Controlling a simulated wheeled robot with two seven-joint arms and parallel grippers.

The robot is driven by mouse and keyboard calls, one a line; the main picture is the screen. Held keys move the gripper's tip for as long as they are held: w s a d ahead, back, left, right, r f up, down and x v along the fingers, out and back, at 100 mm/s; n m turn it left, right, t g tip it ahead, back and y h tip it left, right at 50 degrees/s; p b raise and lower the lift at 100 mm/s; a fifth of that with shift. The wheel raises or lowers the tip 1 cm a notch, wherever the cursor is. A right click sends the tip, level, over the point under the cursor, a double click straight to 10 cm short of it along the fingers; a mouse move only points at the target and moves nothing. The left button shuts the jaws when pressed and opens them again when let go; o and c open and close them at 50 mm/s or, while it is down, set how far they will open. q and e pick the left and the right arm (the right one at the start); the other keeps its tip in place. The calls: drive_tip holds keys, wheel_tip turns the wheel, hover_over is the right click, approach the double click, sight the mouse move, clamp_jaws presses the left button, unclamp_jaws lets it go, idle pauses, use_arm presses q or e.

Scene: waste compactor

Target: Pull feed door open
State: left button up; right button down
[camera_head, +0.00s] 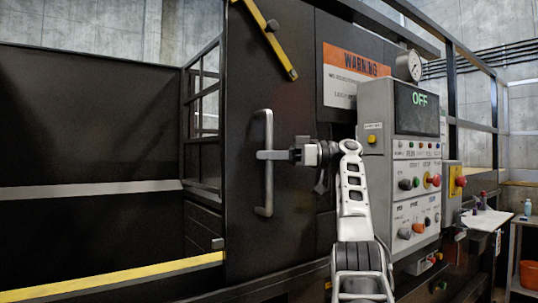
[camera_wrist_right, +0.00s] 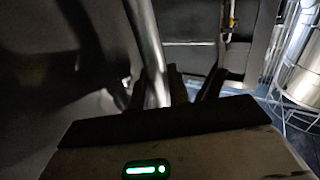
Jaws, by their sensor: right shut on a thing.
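The feed door (camera_head: 245,110) is a dark panel left of the control box. It carries a vertical grey bar handle (camera_head: 267,200) on its face. My right gripper (camera_head: 272,155) reaches in from the right and is shut on the handle at about mid-height. In the right wrist view the handle is a pale metal bar (camera_wrist_right: 148,50) running down between the dark fingers (camera_wrist_right: 160,88). A yellow bar (camera_head: 265,38) lies slanted across the top of the door. My left gripper is not in view.
A grey control box (camera_head: 375,165) with an OFF display (camera_head: 418,105) stands just right of my right arm. A yellow-edged ledge (camera_head: 120,277) runs along the lower left. A side table (camera_head: 487,219) with small items stands at the far right.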

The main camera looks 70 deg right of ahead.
drive_tip(key=shift+r, duration=0.1)
drive_tip(key=c, duration=1.4)
unclamp_jaws()
drive_tip(key=shift+v, duration=3.85)
